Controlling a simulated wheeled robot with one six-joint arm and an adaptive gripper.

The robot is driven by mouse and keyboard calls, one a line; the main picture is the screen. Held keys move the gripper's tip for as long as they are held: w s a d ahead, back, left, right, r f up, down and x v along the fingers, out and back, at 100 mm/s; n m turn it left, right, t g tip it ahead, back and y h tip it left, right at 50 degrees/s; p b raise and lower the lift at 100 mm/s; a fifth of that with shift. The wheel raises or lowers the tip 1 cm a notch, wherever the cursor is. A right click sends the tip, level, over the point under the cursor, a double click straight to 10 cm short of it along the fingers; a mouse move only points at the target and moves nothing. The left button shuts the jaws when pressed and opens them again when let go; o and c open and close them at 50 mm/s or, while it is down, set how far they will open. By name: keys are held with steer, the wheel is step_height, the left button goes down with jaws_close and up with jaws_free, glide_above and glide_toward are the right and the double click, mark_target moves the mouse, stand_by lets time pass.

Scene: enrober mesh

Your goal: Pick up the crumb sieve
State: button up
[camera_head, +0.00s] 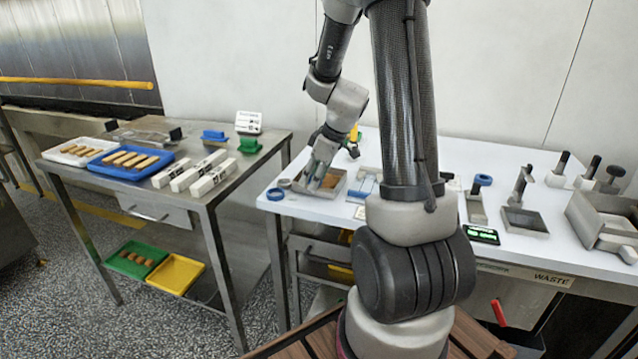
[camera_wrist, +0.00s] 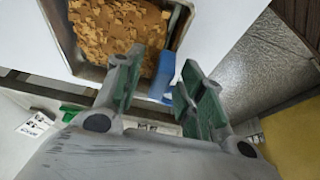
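A shallow metal tray (camera_head: 339,190) of brown crumbs lies at the left end of the white table. In the wrist view its metal rim (camera_wrist: 58,32) surrounds a heap of crumbs (camera_wrist: 115,32). I cannot tell for sure which thing is the crumb sieve; this tray may be it or may stand beside it. My gripper (camera_head: 318,181) is low over or beside the tray. In the wrist view my gripper (camera_wrist: 160,74) has its green-padded fingers apart, with a blue piece (camera_wrist: 164,75) showing between and beyond them. Whether the fingers touch it is unclear.
A blue ring (camera_head: 275,194) lies left of the tray. A shallow tray with blue-handled tools (camera_head: 367,184) is on its right. Several metal pans and handled tools, including a square pan (camera_head: 525,220), stand further right. A steel table (camera_head: 222,193) with biscuit trays stands left.

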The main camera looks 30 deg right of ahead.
steer(key=shift+f, duration=0.2)
jaws_close()
steer(key=shift+w+r, duration=0.1)
steer(key=shift+r, duration=0.05)
